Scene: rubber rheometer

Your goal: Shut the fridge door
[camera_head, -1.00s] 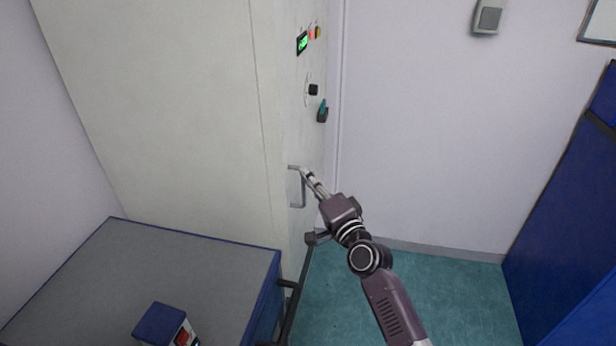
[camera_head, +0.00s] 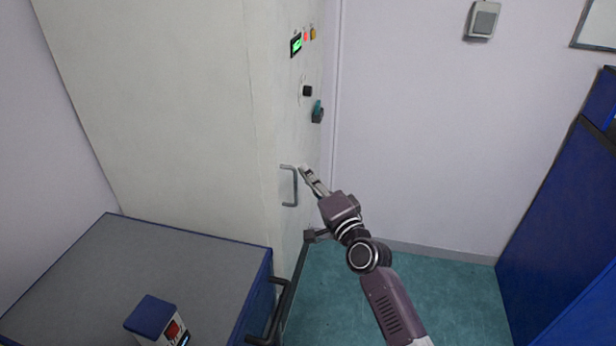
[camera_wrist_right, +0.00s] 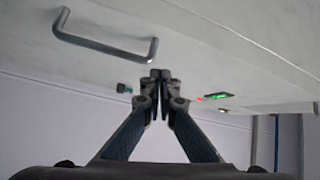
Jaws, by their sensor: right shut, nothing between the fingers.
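The fridge (camera_head: 170,110) is a tall cream cabinet at the left of the head view. Its narrow door face (camera_head: 305,145) carries a grey bar handle (camera_head: 294,186), which also shows in the wrist view (camera_wrist_right: 104,44). The door looks flush or nearly flush with the body; I cannot tell whether it is fully closed. My right gripper (camera_head: 304,170) is shut and empty, just right of the handle and apart from it in the picture. In the wrist view its fingertips (camera_wrist_right: 160,75) are together close to the door face; contact is unclear. My left gripper is out of view.
A green display (camera_head: 296,44) and knobs sit high on the door face. A grey-topped blue cabinet (camera_head: 150,260) stands before the fridge, with a small blue-and-white box (camera_head: 155,315) on it. Blue furniture (camera_head: 555,220) stands at right. Green floor (camera_head: 410,285) is clear between.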

